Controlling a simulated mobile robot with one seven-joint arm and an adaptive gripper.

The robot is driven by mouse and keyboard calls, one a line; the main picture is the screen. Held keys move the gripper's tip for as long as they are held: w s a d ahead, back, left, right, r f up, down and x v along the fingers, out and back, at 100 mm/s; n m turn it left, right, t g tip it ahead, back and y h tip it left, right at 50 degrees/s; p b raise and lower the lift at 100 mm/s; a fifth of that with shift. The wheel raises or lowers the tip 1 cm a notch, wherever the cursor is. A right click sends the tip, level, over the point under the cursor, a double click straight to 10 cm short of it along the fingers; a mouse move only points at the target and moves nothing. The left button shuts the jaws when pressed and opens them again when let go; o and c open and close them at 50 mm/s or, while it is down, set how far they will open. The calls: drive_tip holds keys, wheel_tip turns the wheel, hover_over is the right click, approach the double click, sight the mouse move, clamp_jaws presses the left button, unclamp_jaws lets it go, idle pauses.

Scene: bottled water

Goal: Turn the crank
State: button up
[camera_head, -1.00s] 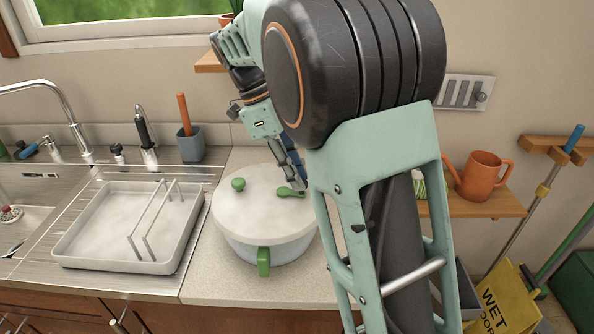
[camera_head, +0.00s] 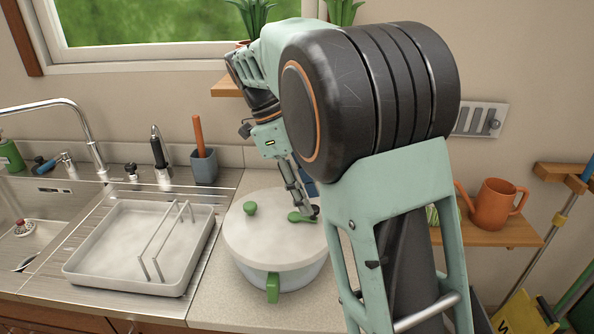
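A round white pot-like container (camera_head: 275,277) with a white lid stands on the counter in the head view. On its lid are a green knob (camera_head: 250,208) at the left and a green crank handle (camera_head: 300,217) at the right. A green tab (camera_head: 272,288) sticks out at its front. My gripper (camera_head: 312,212) points down at the right part of the lid, at the outer end of the crank handle. I cannot tell whether it touches or grips the handle. My own arm hides the container's right side.
A dish rack tray (camera_head: 125,285) stands left of the container, beside the sink (camera_head: 40,225). A grey cup with an orange-handled tool (camera_head: 204,167) is behind. An orange watering can (camera_head: 494,204) sits on a wooden shelf (camera_head: 480,237) at the right.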

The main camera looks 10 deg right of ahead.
drive_tip(key=v, duration=1)
drive_tip(key=shift+r, duration=0.35)
drive_tip(key=shift+a, duration=0.1)
